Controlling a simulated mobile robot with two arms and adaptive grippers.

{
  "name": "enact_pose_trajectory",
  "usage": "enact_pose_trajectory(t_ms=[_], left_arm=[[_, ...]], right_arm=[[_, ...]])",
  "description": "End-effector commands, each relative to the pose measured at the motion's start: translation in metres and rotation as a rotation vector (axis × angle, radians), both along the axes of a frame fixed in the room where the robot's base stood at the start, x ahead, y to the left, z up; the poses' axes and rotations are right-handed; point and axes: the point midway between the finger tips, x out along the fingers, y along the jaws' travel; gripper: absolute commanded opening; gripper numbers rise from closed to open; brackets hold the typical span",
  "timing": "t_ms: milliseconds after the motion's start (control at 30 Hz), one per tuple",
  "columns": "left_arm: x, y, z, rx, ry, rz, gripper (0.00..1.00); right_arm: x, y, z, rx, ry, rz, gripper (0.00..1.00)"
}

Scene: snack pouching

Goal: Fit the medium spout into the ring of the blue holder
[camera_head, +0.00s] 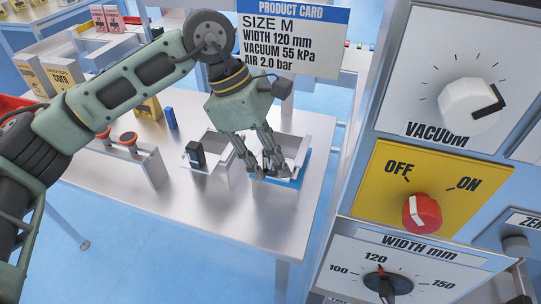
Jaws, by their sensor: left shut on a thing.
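My left gripper (266,163) comes down from above over the blue holder, at the right part of the steel table. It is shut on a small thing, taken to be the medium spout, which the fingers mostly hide. The blue holder (301,172) shows as a blue base edge under pale metal walls. Its ring is hidden behind the fingers, so I cannot tell whether the spout touches it. My right gripper is not in view.
A similar pale holder with a black block (195,153) stands just left of the gripper. A metal rack (152,167) with two orange-topped parts and a blue upright piece (170,118) stand further left. A control panel (440,180) rises close on the right. The front of the table (225,220) is clear.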

Motion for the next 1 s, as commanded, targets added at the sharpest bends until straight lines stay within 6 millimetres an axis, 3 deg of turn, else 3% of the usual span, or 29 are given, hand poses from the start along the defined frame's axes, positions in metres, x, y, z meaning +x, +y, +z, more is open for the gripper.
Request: enact_pose_trajectory(t_ms=[1000], left_arm=[[0.000,0.000,-0.026,-0.001,-0.001,-0.001,0.00]], right_arm=[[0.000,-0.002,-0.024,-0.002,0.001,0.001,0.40]])
